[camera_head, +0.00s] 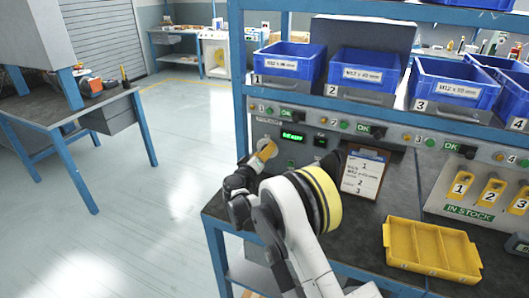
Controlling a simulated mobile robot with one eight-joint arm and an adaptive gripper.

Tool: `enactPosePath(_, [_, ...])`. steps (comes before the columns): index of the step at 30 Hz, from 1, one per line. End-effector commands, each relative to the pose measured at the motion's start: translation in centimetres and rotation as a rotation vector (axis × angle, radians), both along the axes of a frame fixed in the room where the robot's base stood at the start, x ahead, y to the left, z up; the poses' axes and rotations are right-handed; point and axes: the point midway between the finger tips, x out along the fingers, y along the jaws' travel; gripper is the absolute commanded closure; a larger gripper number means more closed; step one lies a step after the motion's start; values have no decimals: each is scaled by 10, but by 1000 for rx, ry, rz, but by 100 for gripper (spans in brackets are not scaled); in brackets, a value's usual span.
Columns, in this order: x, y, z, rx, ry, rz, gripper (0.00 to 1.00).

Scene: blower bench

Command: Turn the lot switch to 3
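The grey control panel (318,150) is at the left of the bench's back wall and has a green lit display (292,136). At its left end, a small yellow piece (268,150) sits in front of a pale round plate. It looks like the handle of the lot switch, but its markings are too small to read. My gripper (253,167) is black and close against the lower left of this piece. Its fingers are partly hidden by its own body, so I cannot tell whether they touch or grip the piece.
A clipboard (364,173) leans right of the panel. A yellow divided tray (431,249) is on the bench front. Blue numbered bins (290,62) fill the shelf above. Yellow numbered tags (461,186) hang on the IN STOCK board at right. The floor to the left is clear.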

Motion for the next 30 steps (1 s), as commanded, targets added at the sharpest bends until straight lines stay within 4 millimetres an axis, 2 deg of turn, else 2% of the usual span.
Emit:
enactPosePath(5, [-4,1,0,0,0,0,46])
enactPosePath(8, [-16,6,1,0,1,1,46])
enactPosePath(15, [-67,23,4,0,0,3,46])
enactPosePath(21, [-100,33,6,0,0,1,46])
enactPosePath(25, [-112,36,7,0,0,0,46])
enactPosePath(30, [-114,37,7,0,0,0,46])
